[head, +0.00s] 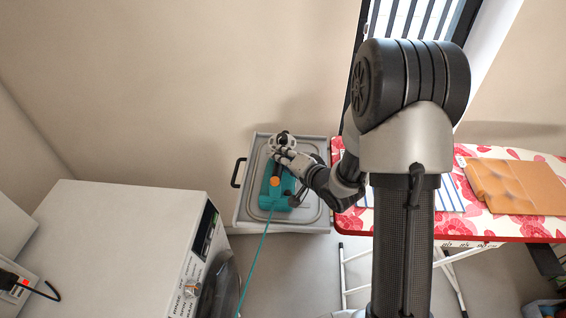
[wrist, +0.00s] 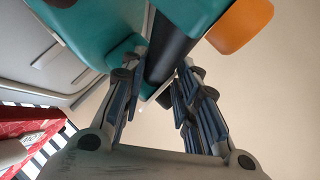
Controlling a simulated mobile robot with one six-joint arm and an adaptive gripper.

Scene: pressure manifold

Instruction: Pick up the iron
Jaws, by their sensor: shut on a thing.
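The teal iron (head: 273,203) with an orange part is over the grey tray-topped stand in the head view. A thin teal cord runs from it toward the bottom of the picture. In the wrist view, the iron's teal body (wrist: 95,30) and orange part fill the top. My gripper (wrist: 158,75) has its two fingers on either side of the iron's dark bar, shut on it. In the head view, my wrist covers the far part of the iron, and I cannot tell whether its underside touches the stand.
The grey stand (head: 243,212) has a dark handle at its left. A white washing machine (head: 110,240) stands at the lower left. An ironing board (head: 485,235) with a red floral cover, holding folded cloths (head: 515,185), is at the right. A wall rises behind.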

